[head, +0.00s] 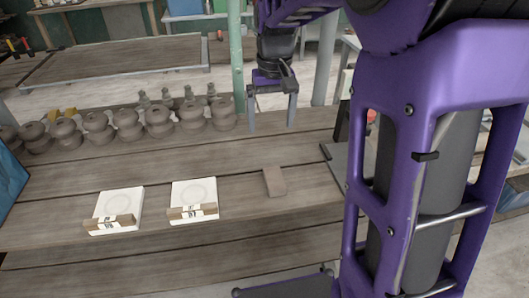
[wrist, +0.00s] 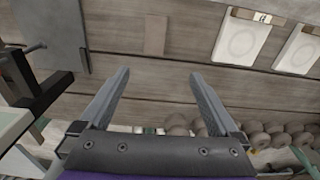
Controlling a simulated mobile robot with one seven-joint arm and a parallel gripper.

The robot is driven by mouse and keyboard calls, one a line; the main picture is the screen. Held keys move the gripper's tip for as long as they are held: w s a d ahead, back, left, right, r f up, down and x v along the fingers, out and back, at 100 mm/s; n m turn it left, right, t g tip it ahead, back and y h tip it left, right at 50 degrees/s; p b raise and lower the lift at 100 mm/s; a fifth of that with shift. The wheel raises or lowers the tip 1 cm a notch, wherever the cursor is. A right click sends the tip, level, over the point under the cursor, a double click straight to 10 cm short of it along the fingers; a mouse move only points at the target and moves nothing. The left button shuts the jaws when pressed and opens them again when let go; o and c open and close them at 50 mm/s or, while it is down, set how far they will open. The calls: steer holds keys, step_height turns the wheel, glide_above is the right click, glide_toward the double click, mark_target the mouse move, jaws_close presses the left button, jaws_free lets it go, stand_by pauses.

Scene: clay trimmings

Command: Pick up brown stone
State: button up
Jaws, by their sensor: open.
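The brown stone (head: 273,181) is a small flat brown block lying on the wooden plank table, right of two white square pieces. In the wrist view the brown stone (wrist: 155,35) shows near the top, beyond the fingertips and roughly in line with the space between them. My gripper (head: 271,127) is above the back part of the table, behind the stone and apart from it. It is open and empty, with both fingers (wrist: 160,73) spread in the wrist view.
White square pieces (head: 119,203) and (head: 194,190) with brown strips lie left of the stone. A row of brown clay pots (head: 128,124) stands at the back left. A dark flat plate (head: 345,163) lies to the right. Bare planks surround the stone.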

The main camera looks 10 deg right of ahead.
steer(key=b, duration=0.2)
glide_above(275, 177)
steer(key=shift+g, duration=0.3)
steer(key=f, duration=1.2)
steer(key=shift+a+f, duration=0.2)
steer(key=shift+a, duration=0.05)
steer(key=shift+d+f+b, duration=0.2)
steer(key=shift+f+b, duration=0.65)
steer(key=shift+f, duration=1.8)
steer(key=shift+c, duration=0.3)
jaws_close()
